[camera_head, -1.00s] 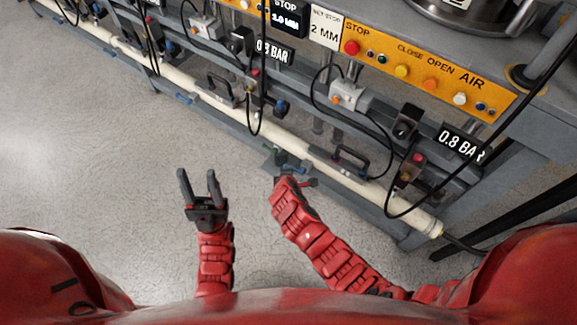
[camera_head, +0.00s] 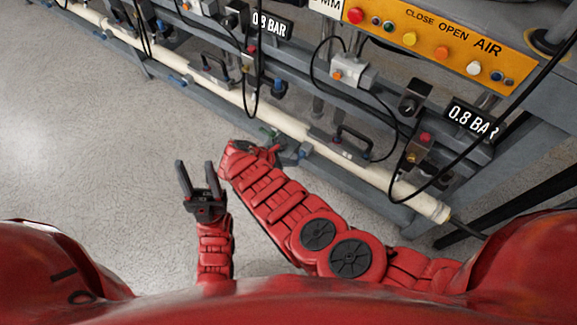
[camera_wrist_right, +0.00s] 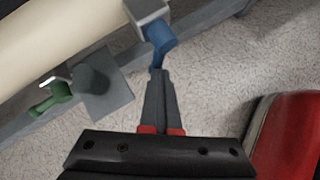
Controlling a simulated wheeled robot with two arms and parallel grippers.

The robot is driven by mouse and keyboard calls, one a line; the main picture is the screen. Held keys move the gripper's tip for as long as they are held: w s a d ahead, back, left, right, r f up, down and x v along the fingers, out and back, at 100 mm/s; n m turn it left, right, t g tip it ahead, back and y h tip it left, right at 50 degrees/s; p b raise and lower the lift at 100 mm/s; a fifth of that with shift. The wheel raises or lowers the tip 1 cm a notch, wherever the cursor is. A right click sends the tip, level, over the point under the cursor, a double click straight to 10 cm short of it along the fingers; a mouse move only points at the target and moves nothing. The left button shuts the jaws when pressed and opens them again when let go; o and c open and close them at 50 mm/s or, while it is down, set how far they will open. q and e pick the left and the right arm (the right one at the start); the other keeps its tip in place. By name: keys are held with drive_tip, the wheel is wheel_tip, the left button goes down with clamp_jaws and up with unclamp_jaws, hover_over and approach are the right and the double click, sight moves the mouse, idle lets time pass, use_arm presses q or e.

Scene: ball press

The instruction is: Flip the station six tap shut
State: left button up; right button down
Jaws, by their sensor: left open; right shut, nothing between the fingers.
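In the right wrist view a blue tap lever (camera_wrist_right: 160,42) sticks out of a grey block beside the cream pipe (camera_wrist_right: 50,35). My right gripper (camera_wrist_right: 158,74) is shut and empty, with its fingertips right at the lever's lower end; I cannot tell whether they touch. In the head view my right arm reaches to the pipe (camera_head: 290,124), and its gripper is mostly hidden by the wrist. My left gripper (camera_head: 198,180) is open and empty over bare floor, left of the right arm. No station number is readable on the tap.
A green lever (camera_wrist_right: 52,98) and a grey plate (camera_wrist_right: 98,85) sit left of my right fingers. Above the pipe are a frame rail with black handles (camera_head: 352,138), hanging cables, a 0.8 BAR sign (camera_head: 470,119) and an orange button panel (camera_head: 440,45). The floor (camera_head: 110,150) is clear.

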drive_tip(key=shift+r, duration=0.3)
drive_tip(key=shift+a+r+p, duration=0.1)
drive_tip(key=shift+r+p, duration=0.55)
drive_tip(key=shift+p, duration=0.25)
drive_tip(key=shift+s, duration=0.1)
